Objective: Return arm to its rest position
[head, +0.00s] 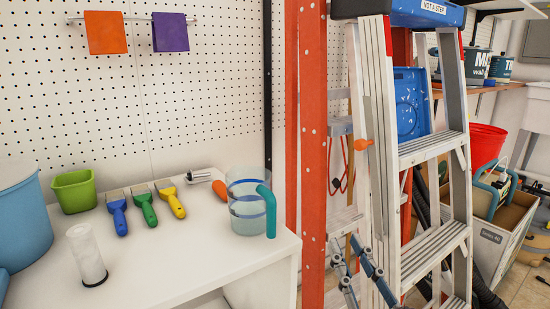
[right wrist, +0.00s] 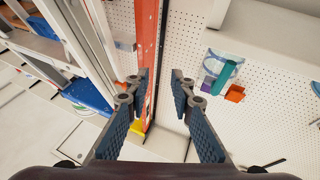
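My right gripper (head: 346,243) is low in the middle of the head view, in front of the ladder's lower part. Its two blue-padded fingers stand apart, pointing up in the picture. In the right wrist view the gripper (right wrist: 160,76) is open, with nothing between the fingers. Its arm is mostly below the head view's bottom edge. My left gripper and arm are not in view.
A stepladder (head: 430,150) and an orange upright (head: 313,140) stand close to the right gripper. A crate (head: 505,230) stands right.

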